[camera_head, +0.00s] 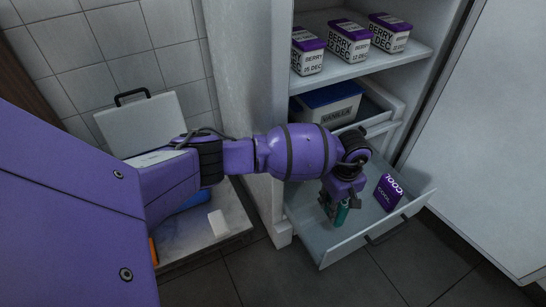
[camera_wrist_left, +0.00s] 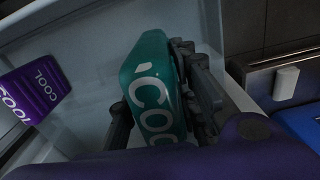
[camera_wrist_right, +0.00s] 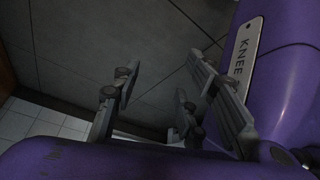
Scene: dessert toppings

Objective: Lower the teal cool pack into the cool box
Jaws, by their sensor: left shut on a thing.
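The teal cool pack (camera_wrist_left: 158,85), marked COOL, stands upright between the fingers of my left gripper (camera_wrist_left: 160,100), which is shut on it. In the head view the teal pack (camera_head: 342,214) shows only partly below my left gripper (camera_head: 338,202), inside the pulled-out drawer. I cannot tell whether it touches the drawer floor. A pale lid-like panel (camera_head: 145,122) with a black handle stands at the left; the cool box under it is mostly hidden by my arm, with a blue part (camera_head: 195,201) showing. My right gripper (camera_wrist_right: 163,75) is open and empty over the floor.
The open drawer (camera_head: 345,250) also holds a purple cool pack (camera_head: 388,192). Above it are a blue-lidded vanilla tub (camera_head: 328,105) and several berry tubs (camera_head: 348,43) on a shelf. A small white block (camera_head: 218,223) lies on a low surface at the left. A door stands at right.

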